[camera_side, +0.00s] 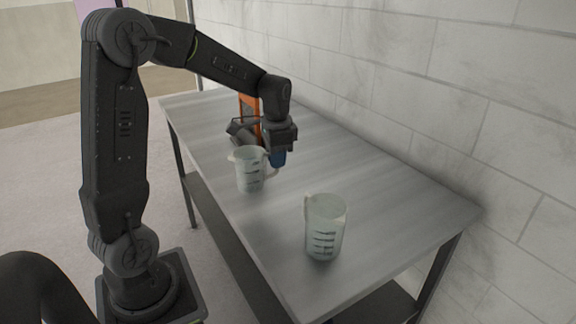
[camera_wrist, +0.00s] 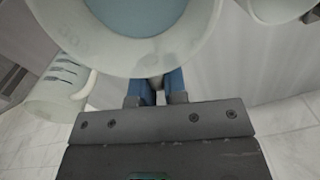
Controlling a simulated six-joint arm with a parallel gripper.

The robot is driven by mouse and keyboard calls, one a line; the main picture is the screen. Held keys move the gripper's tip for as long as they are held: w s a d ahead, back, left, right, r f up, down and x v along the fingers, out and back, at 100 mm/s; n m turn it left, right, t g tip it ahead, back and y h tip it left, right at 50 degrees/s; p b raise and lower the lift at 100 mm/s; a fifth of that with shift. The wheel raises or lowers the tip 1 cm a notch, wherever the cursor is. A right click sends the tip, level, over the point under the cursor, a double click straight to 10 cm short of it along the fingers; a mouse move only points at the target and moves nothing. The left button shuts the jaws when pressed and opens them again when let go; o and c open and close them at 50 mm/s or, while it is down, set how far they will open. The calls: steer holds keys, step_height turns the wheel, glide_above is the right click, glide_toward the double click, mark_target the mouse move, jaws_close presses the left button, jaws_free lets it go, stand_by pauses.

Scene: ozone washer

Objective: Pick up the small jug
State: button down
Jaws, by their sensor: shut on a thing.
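The small jug (camera_side: 250,172) is pale, translucent and upright at the middle of the table, with dark measuring marks. My gripper (camera_side: 278,158), pointing down with blue fingers, is at the jug's right side and shut on its handle. In the wrist view, a wide rim with a bluish inside, the small jug (camera_wrist: 140,55), fills the top centre. My gripper (camera_wrist: 155,88) closes its fingers just below that rim, and the handle between them is mostly hidden. I cannot tell whether the jug's base touches the table.
A larger marked jug (camera_side: 325,228) stands upright at the table's near end. An orange upright object (camera_side: 249,108) stands behind my gripper. The grey table (camera_side: 400,205) is clear on the right, up to a white block wall (camera_side: 400,80). A marked jug (camera_wrist: 58,85) shows at left in the wrist view.

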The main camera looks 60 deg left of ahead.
steer(key=s+a+r, duration=0.4)
steer(key=a, duration=0.1)
steer(key=shift+s, duration=0.35)
